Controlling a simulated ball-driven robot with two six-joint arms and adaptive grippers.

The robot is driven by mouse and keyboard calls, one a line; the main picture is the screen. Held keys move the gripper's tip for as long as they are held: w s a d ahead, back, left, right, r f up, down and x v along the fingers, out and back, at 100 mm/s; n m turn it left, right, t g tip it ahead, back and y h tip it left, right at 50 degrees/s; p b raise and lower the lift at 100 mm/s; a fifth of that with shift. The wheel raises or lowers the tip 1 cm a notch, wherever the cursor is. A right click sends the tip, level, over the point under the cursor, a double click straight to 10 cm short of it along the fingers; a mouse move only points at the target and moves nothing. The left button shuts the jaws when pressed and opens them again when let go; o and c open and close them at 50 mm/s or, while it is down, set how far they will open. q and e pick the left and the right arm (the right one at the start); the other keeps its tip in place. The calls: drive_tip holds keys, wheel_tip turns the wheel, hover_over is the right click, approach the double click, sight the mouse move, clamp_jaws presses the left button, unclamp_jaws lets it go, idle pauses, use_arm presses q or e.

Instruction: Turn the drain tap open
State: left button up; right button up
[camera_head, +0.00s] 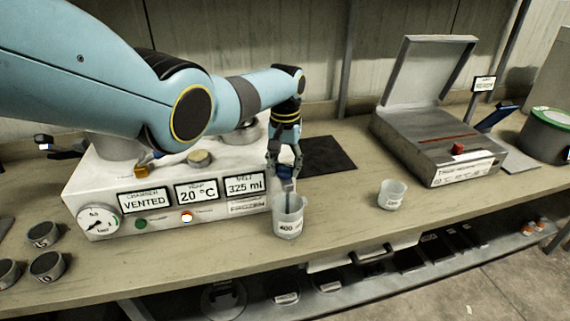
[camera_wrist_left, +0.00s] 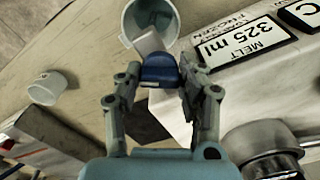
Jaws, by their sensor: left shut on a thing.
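The drain tap has a blue handle (camera_head: 285,173) at the front right of the white machine (camera_head: 100,190). My left gripper (camera_head: 286,165) reaches down from above and is shut on this handle. In the left wrist view, the blue handle (camera_wrist_left: 160,70) sits between the two fingertips (camera_wrist_left: 160,76). A pale spout runs from it toward a clear beaker marked 400 (camera_head: 289,222). The beaker stands upright below the tap, and its mouth (camera_wrist_left: 148,20) shows in the wrist view. The machine's labels read VENTED, 20 °C and MELT 325 ml. My right gripper is out of view.
A smaller white cup (camera_head: 391,195) stands to the right on the bench. A grey box with a raised lid (camera_head: 430,135) is at the back right. A dark mat (camera_head: 328,156) lies behind the gripper. Several dark round cups are at the left. Bench between beaker and cup is clear.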

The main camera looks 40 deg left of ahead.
sight(285, 165)
use_arm(q)
drive_tip(key=n, duration=0.5)
drive_tip(key=shift+n, duration=0.7)
drive_tip(key=o, duration=0.9)
drive_tip(key=shift+r, duration=0.1)
wheel_tip(285, 165, up, 12)
drive_tip(key=shift+f, duration=0.1)
